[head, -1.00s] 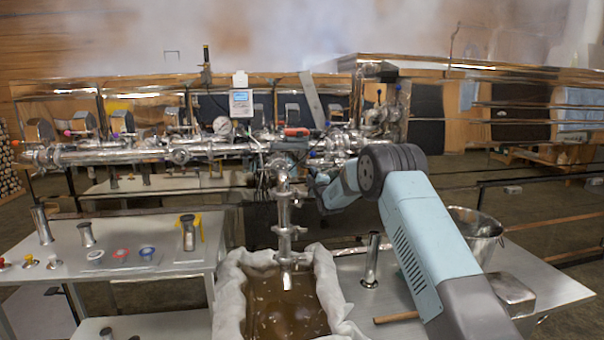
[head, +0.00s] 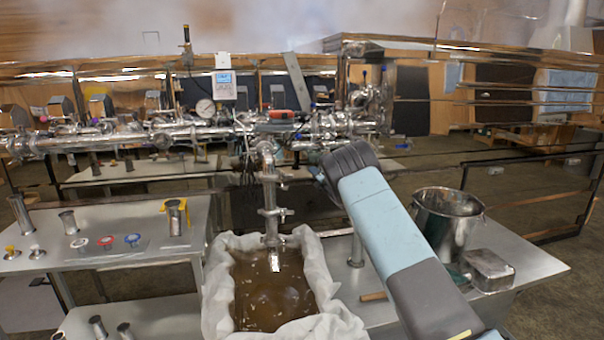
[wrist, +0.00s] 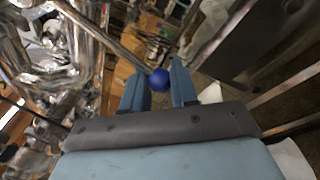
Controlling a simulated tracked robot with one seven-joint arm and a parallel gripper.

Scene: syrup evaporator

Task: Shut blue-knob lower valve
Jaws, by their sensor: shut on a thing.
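In the wrist view a round blue knob (wrist: 159,80) sits between the two blue fingers of my gripper (wrist: 160,74), which is shut on it. A metal rod (wrist: 108,38) runs from the upper left toward the knob. Blurred steel pipework (wrist: 45,50) fills the left of that view. In the head view the gripper and the held knob are hidden behind my arm, beside the steel valve manifold (head: 190,134). A vertical outlet pipe (head: 269,195) hangs from the manifold over the cloth-lined tub.
The tub (head: 215,290) of brown liquid stands below the outlet pipe. A steel bucket (head: 447,225) and a metal box (head: 488,268) stand on the right table. The left table (head: 110,210) holds cups and small coloured fittings. A rail (head: 520,155) runs behind on the right.

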